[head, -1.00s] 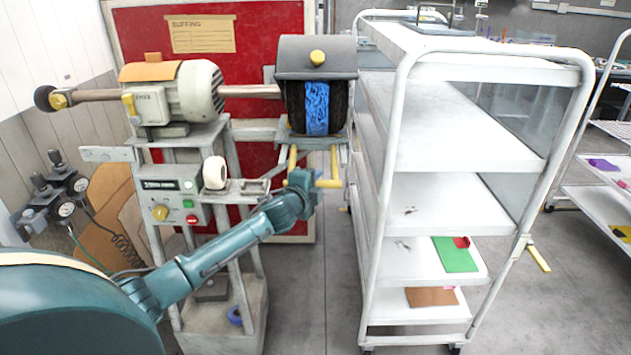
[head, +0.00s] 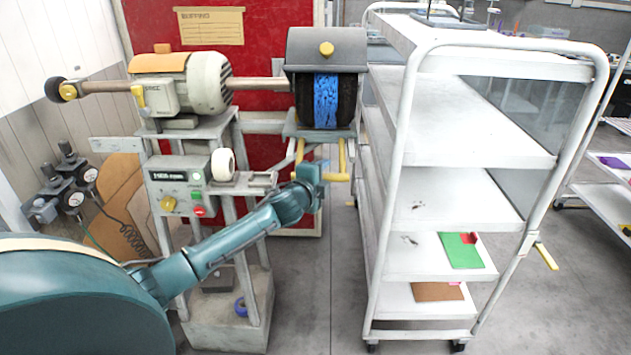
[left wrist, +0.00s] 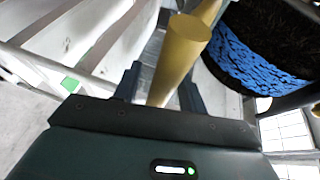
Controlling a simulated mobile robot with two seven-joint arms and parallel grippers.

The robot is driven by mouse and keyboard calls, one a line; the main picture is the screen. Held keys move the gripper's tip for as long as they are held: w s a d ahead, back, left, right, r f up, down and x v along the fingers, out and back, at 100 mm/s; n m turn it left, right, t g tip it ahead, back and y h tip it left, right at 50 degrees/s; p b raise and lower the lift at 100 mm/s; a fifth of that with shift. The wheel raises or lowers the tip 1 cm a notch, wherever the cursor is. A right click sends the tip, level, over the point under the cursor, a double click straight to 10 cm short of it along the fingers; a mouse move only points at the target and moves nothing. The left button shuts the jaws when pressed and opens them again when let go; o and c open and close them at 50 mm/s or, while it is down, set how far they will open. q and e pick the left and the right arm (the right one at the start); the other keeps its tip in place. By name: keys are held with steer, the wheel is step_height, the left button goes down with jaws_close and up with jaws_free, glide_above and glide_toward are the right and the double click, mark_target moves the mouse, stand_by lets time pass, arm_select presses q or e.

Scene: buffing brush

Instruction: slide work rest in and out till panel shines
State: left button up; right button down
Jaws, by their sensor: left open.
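The work rest (head: 320,132) is a grey ledge under the brush, with yellow bars (head: 342,158) hanging at its front. The round black brush (head: 346,103) has a blue textured band (head: 325,100) facing me, under a grey hood (head: 326,52) with a yellow knob. My left gripper (head: 314,176) is at the yellow bars, below the ledge. In the left wrist view a yellow bar (left wrist: 182,50) runs between the open fingers of my left gripper (left wrist: 160,88); I cannot tell whether they touch it. The brush's blue band also shows there (left wrist: 255,70). My right gripper is not in view.
A motor (head: 190,85) on a grey stand drives the shaft. A control box (head: 180,185) with a display, green and red buttons sits below it. A white shelf cart (head: 465,150) stands close on the right. Gauges (head: 68,180) are at left.

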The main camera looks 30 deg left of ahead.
arm_select(q)
steer(key=v, duration=1.3)
steer(key=shift+b, duration=0.4)
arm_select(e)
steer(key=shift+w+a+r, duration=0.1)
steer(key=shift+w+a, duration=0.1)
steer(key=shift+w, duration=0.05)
arm_select(q)
steer(key=shift+a+r, duration=0.1)
steer(key=shift+a, duration=0.05)
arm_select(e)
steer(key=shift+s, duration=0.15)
arm_select(q)
step_height(320, 180, down, 4)
steer(key=m+t+b, duration=0.2)
steer(key=t+b, duration=0.2)
steer(key=b, duration=2.4)
steer(key=p+x, duration=0.1)
steer(key=x, duration=1.2)
steer(key=shift+a+y, duration=0.3)
steer(key=shift+a, duration=0.05)
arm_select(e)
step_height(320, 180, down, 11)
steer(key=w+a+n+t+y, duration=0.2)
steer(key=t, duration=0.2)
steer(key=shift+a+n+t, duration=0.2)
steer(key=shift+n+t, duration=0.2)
arm_select(q)
steer(key=shift+c, duration=0.4)
